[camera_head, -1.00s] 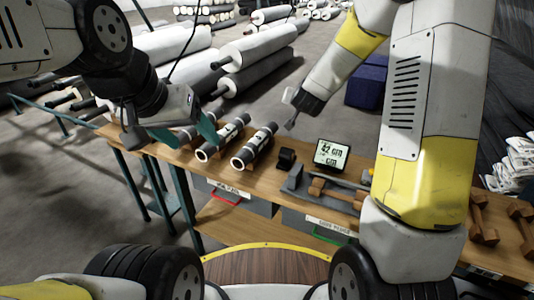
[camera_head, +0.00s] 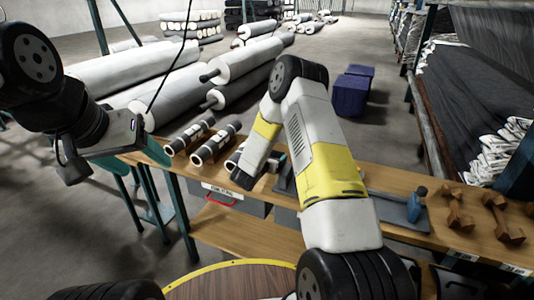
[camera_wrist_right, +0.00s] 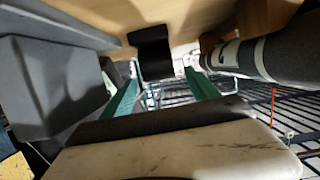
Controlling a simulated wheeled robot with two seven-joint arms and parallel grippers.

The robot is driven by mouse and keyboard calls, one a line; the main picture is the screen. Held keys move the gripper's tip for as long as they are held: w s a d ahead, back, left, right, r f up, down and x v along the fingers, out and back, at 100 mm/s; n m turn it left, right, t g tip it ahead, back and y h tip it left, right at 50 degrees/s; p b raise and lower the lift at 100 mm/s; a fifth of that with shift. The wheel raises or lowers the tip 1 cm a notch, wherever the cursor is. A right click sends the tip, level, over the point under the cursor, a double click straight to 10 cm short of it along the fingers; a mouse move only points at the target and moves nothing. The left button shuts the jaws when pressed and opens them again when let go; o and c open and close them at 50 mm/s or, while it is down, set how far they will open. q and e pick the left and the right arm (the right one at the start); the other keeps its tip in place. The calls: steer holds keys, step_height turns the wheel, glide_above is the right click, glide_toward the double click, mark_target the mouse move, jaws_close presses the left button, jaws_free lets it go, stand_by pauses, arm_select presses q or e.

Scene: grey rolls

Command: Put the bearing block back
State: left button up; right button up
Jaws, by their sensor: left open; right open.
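A small black block (camera_wrist_right: 152,48), which I take to be the bearing block, lies on the wooden bench top in the right wrist view. My right gripper (camera_wrist_right: 163,88) is open, with its two teal fingers on either side of the view below the block. I cannot tell whether the block reaches between the fingertips. In the head view my right arm covers the block and most of the right gripper. My left gripper (camera_head: 132,160) is open and empty, over the bench's left end, left of the dark rolls.
Dark grey rolls (camera_head: 214,143) lie on the bench (camera_head: 238,228); one roll (camera_wrist_right: 285,58) is close on the right in the wrist view. A grey box-like body (camera_wrist_right: 55,85) is close on the left. Wooden dumbbell shapes (camera_head: 503,218) and a grey tray (camera_head: 390,208) lie right.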

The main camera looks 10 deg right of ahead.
mark_target(276, 154)
steer(key=x, duration=0.4)
steer(key=shift+w+d, duration=0.1)
steer(key=shift+d, duration=0.05)
jaws_close()
